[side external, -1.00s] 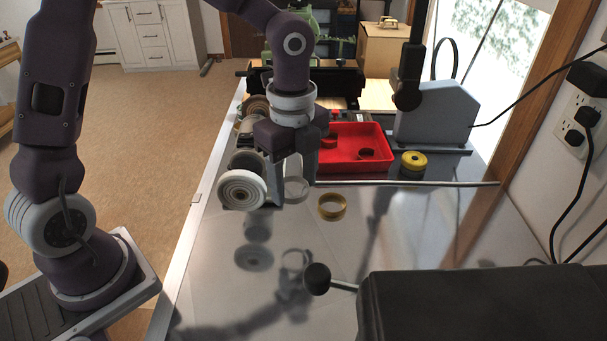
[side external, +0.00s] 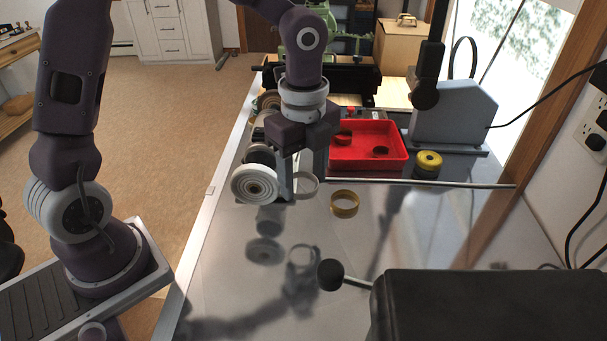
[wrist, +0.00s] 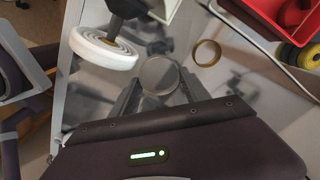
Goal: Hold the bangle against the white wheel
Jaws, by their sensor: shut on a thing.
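The white wheel (side external: 254,185), with concentric rings on its face, sits on a spindle left of my gripper (side external: 303,183). It also shows in the wrist view (wrist: 103,47), at upper left. My gripper is shut on a pale grey bangle (side external: 316,185), above the metal bench top. In the wrist view the bangle (wrist: 141,72) shows as a round hoop between and beyond my fingertips (wrist: 160,95). A gap separates the bangle from the wheel's white rim there. The fingers partly hide the bangle in the side view.
A gold ring (side external: 345,211) lies on the bench to the right. A black ball-ended lever (side external: 331,275) stands in front. The bench between is clear.

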